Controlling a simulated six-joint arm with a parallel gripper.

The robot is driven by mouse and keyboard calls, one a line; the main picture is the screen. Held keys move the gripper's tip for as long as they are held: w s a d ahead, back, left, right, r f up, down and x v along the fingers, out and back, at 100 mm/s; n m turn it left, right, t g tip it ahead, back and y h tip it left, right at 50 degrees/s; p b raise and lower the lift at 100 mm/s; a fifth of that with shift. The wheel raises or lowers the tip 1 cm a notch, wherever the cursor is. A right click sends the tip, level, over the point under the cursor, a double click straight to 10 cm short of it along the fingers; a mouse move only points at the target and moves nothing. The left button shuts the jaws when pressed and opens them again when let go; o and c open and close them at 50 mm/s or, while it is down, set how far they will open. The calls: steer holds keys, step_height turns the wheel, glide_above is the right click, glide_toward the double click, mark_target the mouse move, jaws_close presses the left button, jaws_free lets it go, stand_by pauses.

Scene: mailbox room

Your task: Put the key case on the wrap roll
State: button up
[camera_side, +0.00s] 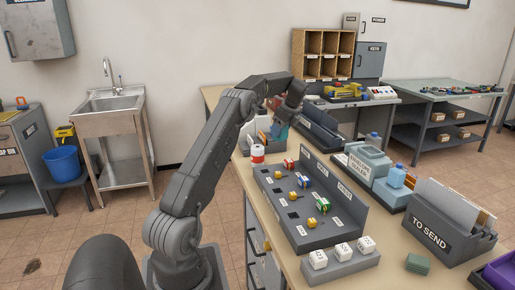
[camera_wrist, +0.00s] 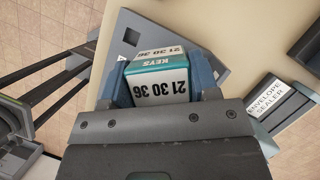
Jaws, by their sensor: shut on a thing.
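The key case (camera_wrist: 160,88) is a white and teal box marked KEYS 21 30 36. In the wrist view it sits between the two fingers of my gripper (camera_wrist: 162,80), which is shut on it.
A grey sorting panel (camera_side: 345,212) with coloured pieces fills the bench middle. White numbered blocks (camera_side: 342,251) stand in front of it. The TO SEND box (camera_side: 440,232) and an envelope sealer (camera_side: 370,163) are to the right; the sealer's label also shows in the wrist view (camera_wrist: 268,104).

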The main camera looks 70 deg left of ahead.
steer(key=r+m, duration=0.2)
glide_above(258, 147)
steer(key=f, duration=0.3)
steer(key=shift+a+f+m+t, duration=0.2)
steer(key=shift+a+m+t, duration=0.1)
steer(key=shift+t, duration=0.1)
steer(key=shift+f, duration=2.4)
steer(key=o, duration=1)
steer(key=shift+f, duration=0.15)
